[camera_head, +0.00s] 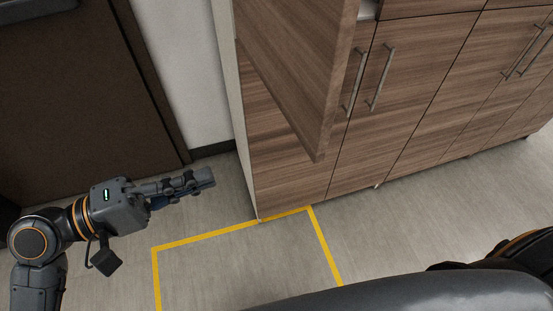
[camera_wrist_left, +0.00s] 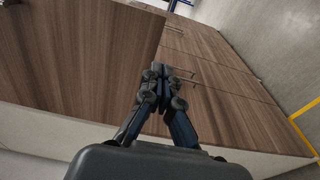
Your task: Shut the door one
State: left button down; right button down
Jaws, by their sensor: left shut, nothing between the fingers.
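A wood-grain cabinet door (camera_head: 295,60) stands swung open, jutting out from the cabinet (camera_head: 285,165) toward me; no label on it is readable. Its top runs out of the head view. In the wrist view a large wood panel, which looks like this door (camera_wrist_left: 75,60), fills the left side. My left gripper (camera_head: 208,178) is shut and empty, left of the cabinet and below the open door in the picture, apart from both. Its closed fingertips (camera_wrist_left: 165,72) show in the wrist view in front of the panels. My right gripper is not in view.
Closed cabinet doors with bar handles (camera_head: 380,78) continue to the right. Yellow tape (camera_head: 205,236) marks the floor in front of the cabinet. A dark brown door (camera_head: 75,95) and white wall (camera_head: 178,65) stand at the left. The floor around my left gripper is clear.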

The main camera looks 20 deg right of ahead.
aim_at(302, 143)
pick_arm(q)
jog(key=d+p, duration=0.1)
jog(key=d, duration=0.3)
jog(key=w+d+p, duration=0.1)
jog(key=d+p, duration=0.1)
jog(key=d, duration=0.2)
jog(key=w+d+p, duration=0.1)
jog(key=d+p, duration=0.1)
jog(key=d, duration=0.2)
jog(key=shift+d+r, duration=0.3)
jog(key=shift+d, duration=0.1)
jog(key=shift+d+f+p, duration=0.2)
jog(key=shift+d+p, duration=0.1)
jog(key=shift+d, duration=0.35)
jog(key=shift+w, duration=0.1)
